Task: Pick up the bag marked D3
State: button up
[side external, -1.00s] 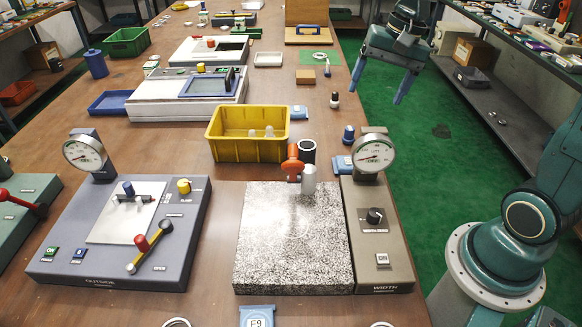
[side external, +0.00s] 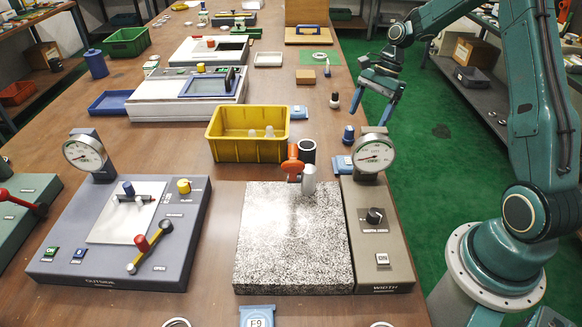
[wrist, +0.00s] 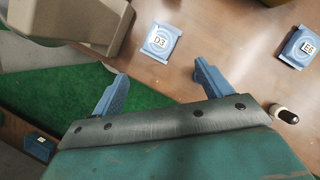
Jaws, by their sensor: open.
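The bag marked D3 (wrist: 160,41) is a flat blue square with a white label, lying on the brown table in the wrist view. In the side view a blue bag (side external: 342,165), partly hidden by the right dial gauge, appears to be the same one; its label cannot be read there. My gripper (side external: 371,110) is open and empty, above the green floor by the table's right edge. In the wrist view its two blue fingers (wrist: 161,71) are spread, with D3 beyond the gap between them, apart from both.
The right gauge stand (side external: 380,240) stands close to D3. A dark blue peg (side external: 348,135) and a white peg with a black top (wrist: 285,115) stand nearby. The bag marked E6 (wrist: 300,46) lies farther right in the wrist view. A yellow bin (side external: 248,150) stands left.

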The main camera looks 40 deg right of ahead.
send_over(348, 161)
jog(key=d, duration=0.2)
jog(key=shift+s+d+f, duration=0.1)
jog(key=shift+f, duration=1.95)
jog(key=shift+s+d+f, duration=0.1)
jog(key=shift+f, duration=1.9)
jog(key=shift+x, duration=2.55)
jog(key=c, duration=1.1)
jog(key=shift+c, duration=0.2)
jog(key=shift+r, duration=0.1)
notch_tip(348, 161, up, 20)
